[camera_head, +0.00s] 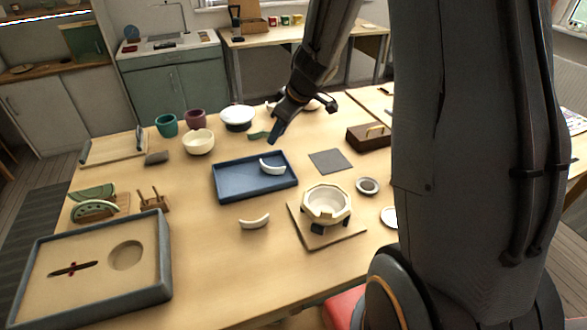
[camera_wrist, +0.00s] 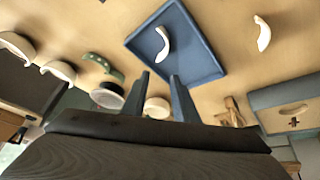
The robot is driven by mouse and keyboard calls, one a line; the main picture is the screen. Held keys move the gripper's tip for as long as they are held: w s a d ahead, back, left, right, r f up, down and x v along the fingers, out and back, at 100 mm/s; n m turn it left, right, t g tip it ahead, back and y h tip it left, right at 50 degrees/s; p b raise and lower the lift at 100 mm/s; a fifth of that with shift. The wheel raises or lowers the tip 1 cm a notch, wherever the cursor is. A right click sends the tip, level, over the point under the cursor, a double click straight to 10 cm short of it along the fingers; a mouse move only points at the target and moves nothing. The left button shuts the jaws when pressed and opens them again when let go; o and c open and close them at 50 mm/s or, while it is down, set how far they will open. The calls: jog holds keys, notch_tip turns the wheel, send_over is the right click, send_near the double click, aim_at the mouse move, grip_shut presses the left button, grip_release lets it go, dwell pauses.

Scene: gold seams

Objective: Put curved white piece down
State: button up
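One curved white piece (camera_head: 272,168) lies in the blue tray (camera_head: 228,190) in the head view. It also shows in the wrist view (camera_wrist: 163,44), inside the tray there (camera_wrist: 205,68). A second curved white piece (camera_head: 254,222) lies on the bare table in front of the tray; the wrist view shows it at the upper right (camera_wrist: 263,34). My gripper (camera_head: 276,136) is above the table near the tray's back edge. In the wrist view its two fingers (camera_wrist: 160,78) are apart, with nothing held between them. Both pieces are clear of the fingers.
A cream segmented vessel (camera_head: 327,205) stands on a board right of the tray. A grey square (camera_head: 331,161) and a brown box (camera_head: 369,137) lie behind it. A cream bowl (camera_head: 198,142) and cups stand back left. A large grey-rimmed tray (camera_head: 160,262) fills the front left.

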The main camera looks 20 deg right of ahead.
jog(key=s+d+r+m+t+h, duration=0.2)
jog(key=s+d+r+m+h, duration=0.1)
jog(key=s+r+m+h, duration=0.15)
jog(key=s+a+f+m+g+y, duration=0.1)
jog(key=s+a+m+g, duration=0.1)
jog(key=s, duration=0.7)
jog(key=s+a+f+m+g, duration=0.1)
jog(key=s+a+g, duration=0.2)
jog(key=s, duration=0.7)
jog(key=shift+s+a+f+m+y, duration=0.25)
jog(key=shift+a+f+m+y, duration=0.1)
jog(key=shift+a+f, duration=0.05)
jog(key=shift+f, duration=0.3)
